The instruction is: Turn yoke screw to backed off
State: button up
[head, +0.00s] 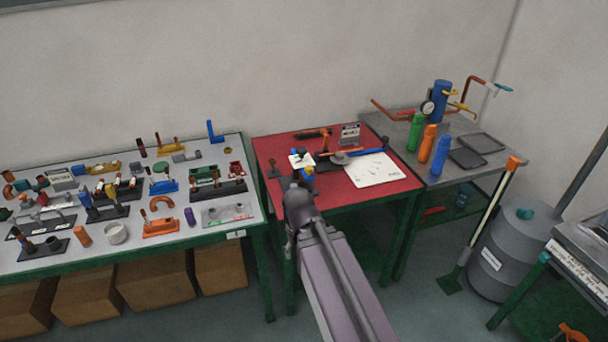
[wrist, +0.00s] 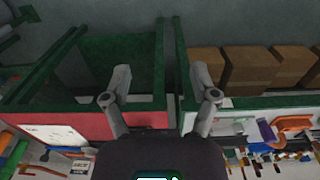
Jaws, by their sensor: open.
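I cannot make out the yoke screw for certain in either view. A small orange upright fitting on a dark base (head: 325,145) stands on the red table (head: 345,206), but its details are too small to read. My arm reaches toward the red table's front left part in the head view and hides some of it. In the wrist view my gripper (wrist: 161,78) is open, its two fingers wide apart with nothing between them. The fingers show against the red table's edge and the gap beside the neighbouring table.
A white sheet (head: 374,170) and small sign (head: 350,133) are on the red table. The left table (head: 143,249) is crowded with parts. At right, a grey bench (head: 468,184) holds bottles and a blue cylinder (head: 440,99) with a gauge. A grey drum (head: 505,253) stands right.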

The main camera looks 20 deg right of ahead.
aim_at(301, 151)
jog(key=k, duration=1.35)
jog(key=u, duration=0.45)
jog(key=i, duration=1.85)
